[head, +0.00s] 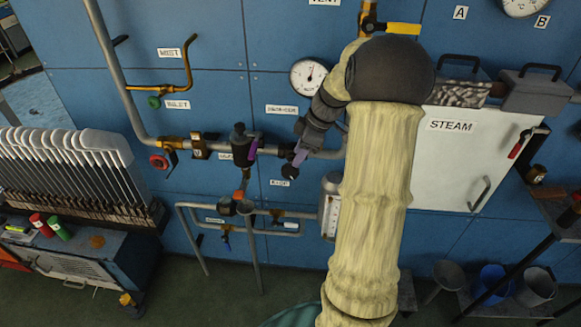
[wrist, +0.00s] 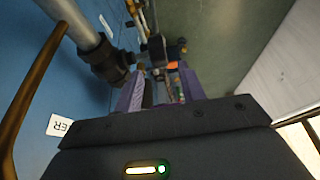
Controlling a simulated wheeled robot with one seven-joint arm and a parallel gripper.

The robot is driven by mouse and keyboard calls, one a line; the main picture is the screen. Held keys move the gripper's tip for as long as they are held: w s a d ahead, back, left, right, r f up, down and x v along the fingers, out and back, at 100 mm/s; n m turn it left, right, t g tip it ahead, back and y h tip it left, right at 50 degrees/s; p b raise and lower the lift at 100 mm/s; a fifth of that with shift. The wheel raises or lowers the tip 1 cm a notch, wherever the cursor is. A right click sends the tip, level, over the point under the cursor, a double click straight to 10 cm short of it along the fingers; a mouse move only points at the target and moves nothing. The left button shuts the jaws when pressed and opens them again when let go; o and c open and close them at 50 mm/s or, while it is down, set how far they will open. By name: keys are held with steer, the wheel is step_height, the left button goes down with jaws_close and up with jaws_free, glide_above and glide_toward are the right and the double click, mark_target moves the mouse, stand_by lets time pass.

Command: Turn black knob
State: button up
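A black valve body with a black knob (head: 239,129) on top sits on the grey pipe in the head view. My gripper (head: 277,153) is just to its right, pointing down along the wall. One purple finger overlaps the valve's right edge; the other is farther right. In the wrist view the two purple fingers of my gripper (wrist: 162,90) stand apart. Small dark and orange parts show beyond and between them. I cannot tell whether either finger touches the knob.
A grey pipe (wrist: 76,20) with a black fitting (wrist: 111,66) runs close to the left finger. A pressure gauge (head: 309,76) is above my gripper. Lower pipes (head: 290,222) are below. A rack of white boards (head: 75,155) stands left, and a white steam panel (head: 465,160) is right.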

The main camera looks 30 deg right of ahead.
mark_target(290, 178)
steer(key=x, duration=0.6)
steer(key=shift+w+a+f, duration=0.1)
steer(key=shift+a+f, duration=0.05)
steer(key=shift+f, duration=0.25)
jaws_close()
